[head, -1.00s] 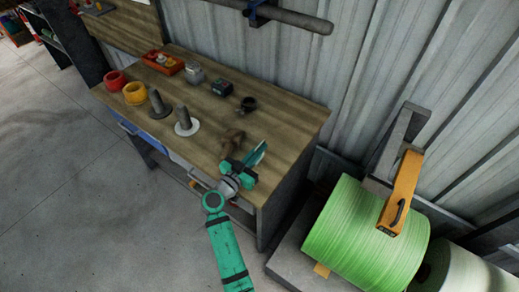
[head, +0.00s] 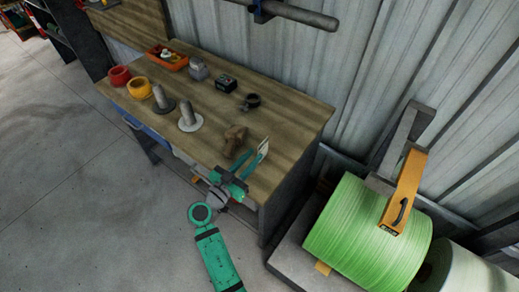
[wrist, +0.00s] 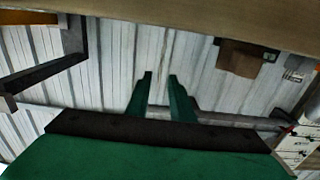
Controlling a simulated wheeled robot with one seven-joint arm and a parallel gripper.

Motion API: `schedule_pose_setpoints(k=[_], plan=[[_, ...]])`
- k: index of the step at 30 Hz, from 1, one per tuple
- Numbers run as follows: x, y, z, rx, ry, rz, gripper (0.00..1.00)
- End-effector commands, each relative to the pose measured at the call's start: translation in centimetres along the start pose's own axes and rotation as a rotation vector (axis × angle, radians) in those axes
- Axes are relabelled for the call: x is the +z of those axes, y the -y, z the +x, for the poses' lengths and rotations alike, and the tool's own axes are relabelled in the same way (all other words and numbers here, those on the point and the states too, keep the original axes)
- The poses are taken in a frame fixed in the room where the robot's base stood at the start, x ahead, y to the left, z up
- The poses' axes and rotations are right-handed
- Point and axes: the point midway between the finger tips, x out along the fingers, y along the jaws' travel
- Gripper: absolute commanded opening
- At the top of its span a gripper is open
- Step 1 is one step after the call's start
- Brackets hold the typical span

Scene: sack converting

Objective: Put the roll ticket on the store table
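The wooden-topped table (head: 290,115) stands against the corrugated wall; I take it as the store table. My gripper (head: 258,153) is above its near right corner. In the wrist view my gripper's two green fingers (wrist: 160,78) stand apart, with pale wall showing between them. A small pale flat piece (head: 264,147) shows at the fingertips in the head view. I cannot tell whether it is the roll ticket or a fingertip face. No other thing is recognisable as the ticket. A brown block-like thing (head: 235,140) sits on the table just beyond the gripper; it also shows in the wrist view (wrist: 245,58).
The table holds red (head: 119,75) and yellow (head: 139,88) rings, two grey spindles on discs, an orange tray (head: 166,60), a black box (head: 226,84) and a dark clamp (head: 250,102). A green roll (head: 365,225) stands to the right. The table's right rear is clear.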

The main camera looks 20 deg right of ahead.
Motion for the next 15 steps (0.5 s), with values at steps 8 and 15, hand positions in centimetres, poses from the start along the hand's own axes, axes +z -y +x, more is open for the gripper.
schedule_pose_setpoints(k=[8, 15], plan=[[0.0, 0.0, -4.3, -0.002, 0.0, 0.001, 0.21], [0.0, 0.0, -5.4, -0.001, 0.0, 0.001, 0.21]])
